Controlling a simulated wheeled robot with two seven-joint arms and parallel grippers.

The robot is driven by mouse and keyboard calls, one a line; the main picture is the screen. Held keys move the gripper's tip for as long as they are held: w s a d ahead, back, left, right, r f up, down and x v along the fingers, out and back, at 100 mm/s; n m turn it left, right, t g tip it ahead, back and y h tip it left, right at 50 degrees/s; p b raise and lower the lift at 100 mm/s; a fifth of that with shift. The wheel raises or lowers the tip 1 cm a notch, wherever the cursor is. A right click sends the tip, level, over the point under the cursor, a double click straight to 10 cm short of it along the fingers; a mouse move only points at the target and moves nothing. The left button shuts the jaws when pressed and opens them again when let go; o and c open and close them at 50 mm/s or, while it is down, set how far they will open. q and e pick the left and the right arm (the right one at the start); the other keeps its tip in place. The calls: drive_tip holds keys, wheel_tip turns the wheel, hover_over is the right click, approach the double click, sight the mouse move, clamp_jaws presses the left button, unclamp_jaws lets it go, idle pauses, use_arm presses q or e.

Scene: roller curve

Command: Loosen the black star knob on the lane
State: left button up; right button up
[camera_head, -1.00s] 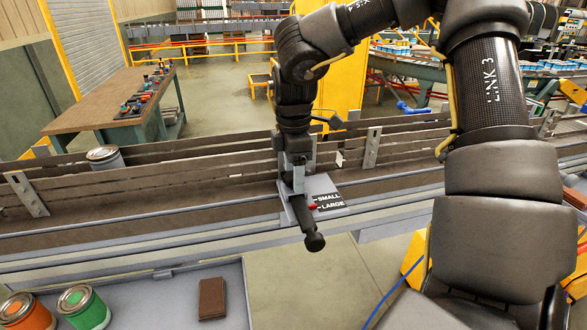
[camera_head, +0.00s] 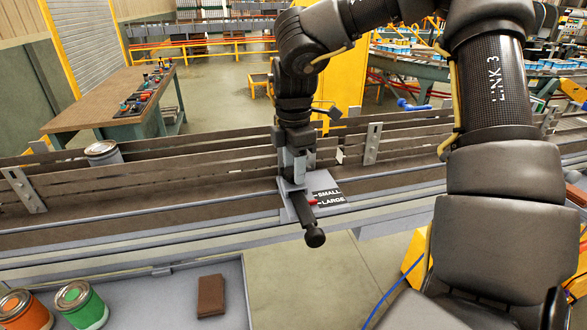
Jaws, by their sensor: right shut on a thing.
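The lane (camera_head: 130,225) runs across the view with brown side rails. A grey plate (camera_head: 329,190) labelled SMALL and LARGE with a red pointer sits on its near edge. A black bar (camera_head: 304,212) with a round end sticks out from the plate toward me. My right gripper (camera_head: 293,180) comes down from above and is shut at the plate's inner end, over the bar's mount. The black star knob is hidden by the fingers; the grip appears to be on it. My left gripper is out of view.
A pale can (camera_head: 103,153) stands at the lane's far left. An orange can (camera_head: 24,312), a green can (camera_head: 81,305) and a brown block (camera_head: 211,295) are on a grey tray (camera_head: 150,290) at front left. A work table (camera_head: 100,98) stands behind.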

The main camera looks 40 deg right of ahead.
drive_tip(key=shift+f+n+b, duration=0.15)
drive_tip(key=shift+n+b, duration=0.25)
drive_tip(key=shift+n, duration=0.5)
drive_tip(key=n, duration=0.2)
drive_tip(key=shift+n+b, duration=0.3)
drive_tip(key=shift+b, duration=0.05)
drive_tip(key=n, duration=0.2)
drive_tip(key=shift+n, duration=0.4)
drive_tip(key=n, duration=0.3)
drive_tip(key=shift+n, duration=0.3)
drive_tip(key=n, duration=0.3)
drive_tip(key=shift+s+n, duration=0.1)
drive_tip(key=shift+n, duration=0.2)
drive_tip(key=n, duration=0.3)
drive_tip(key=shift+n+p, duration=0.3)
drive_tip(key=n+p, duration=0.1)
drive_tip(key=n, duration=0.5)
drive_tip(key=shift+n, duration=0.3)
